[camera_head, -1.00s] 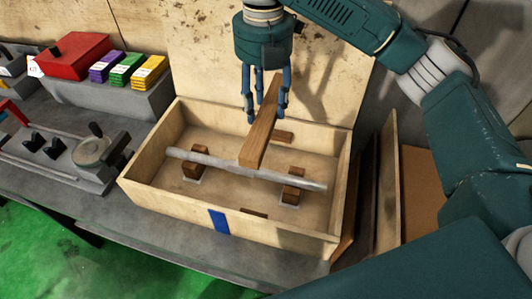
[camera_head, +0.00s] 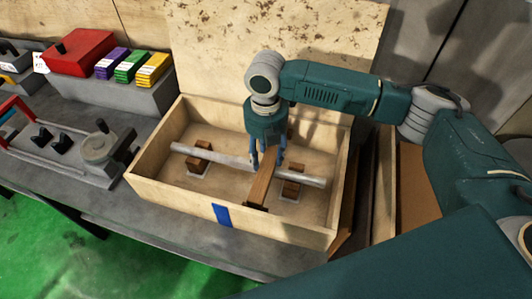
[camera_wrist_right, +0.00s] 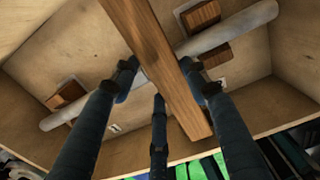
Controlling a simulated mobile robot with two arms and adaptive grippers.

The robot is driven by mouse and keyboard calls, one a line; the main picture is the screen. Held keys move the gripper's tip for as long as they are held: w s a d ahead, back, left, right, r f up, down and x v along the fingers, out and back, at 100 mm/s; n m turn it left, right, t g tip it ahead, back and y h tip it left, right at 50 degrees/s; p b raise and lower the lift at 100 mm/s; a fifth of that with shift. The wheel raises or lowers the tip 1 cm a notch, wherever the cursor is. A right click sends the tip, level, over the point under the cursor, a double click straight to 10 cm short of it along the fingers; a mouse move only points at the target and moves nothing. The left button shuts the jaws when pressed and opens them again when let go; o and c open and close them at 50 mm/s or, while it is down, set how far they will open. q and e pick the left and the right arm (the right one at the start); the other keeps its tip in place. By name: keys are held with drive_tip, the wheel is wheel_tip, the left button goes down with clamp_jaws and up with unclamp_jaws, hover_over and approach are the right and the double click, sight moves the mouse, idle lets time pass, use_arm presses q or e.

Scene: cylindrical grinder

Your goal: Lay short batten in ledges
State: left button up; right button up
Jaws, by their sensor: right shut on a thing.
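The short wooden batten (camera_head: 261,186) is in my right gripper (camera_head: 268,158), whose fingers point down into the open wooden box (camera_head: 170,192). The batten lies front to back, crossing over the grey round bar (camera_head: 215,158), with its near end close to the front wall. In the right wrist view the batten (camera_wrist_right: 160,62) runs between the fingers of the right gripper (camera_wrist_right: 165,85). Whether it touches the bar or the ledges is unclear; the ledges are hidden behind the batten and gripper. My left gripper is not in view.
The bar rests on two wooden blocks, left (camera_head: 200,153) and right (camera_head: 291,186). A blue strip (camera_head: 222,215) marks the box front. A red box (camera_head: 80,52) and coloured packs (camera_head: 131,65) stand left. A tall board (camera_head: 250,40) stands behind.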

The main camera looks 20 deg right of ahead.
sight(265, 158)
drive_tip(key=shift+f, duration=0.1)
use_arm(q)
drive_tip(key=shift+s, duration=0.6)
use_arm(e)
drive_tip(key=shift+f, duration=0.15)
drive_tip(key=o, duration=1.3)
drive_tip(key=shift+c, duration=0.2)
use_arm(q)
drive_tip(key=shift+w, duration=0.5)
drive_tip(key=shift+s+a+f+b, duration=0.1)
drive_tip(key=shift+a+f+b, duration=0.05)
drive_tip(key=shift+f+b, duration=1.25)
use_arm(e)
wheel_tip(265, 158, up, 12)
drive_tip(key=shift+r, duration=0.2)
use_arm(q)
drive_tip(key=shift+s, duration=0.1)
use_arm(e)
drive_tip(key=shift+f, duration=0.1)
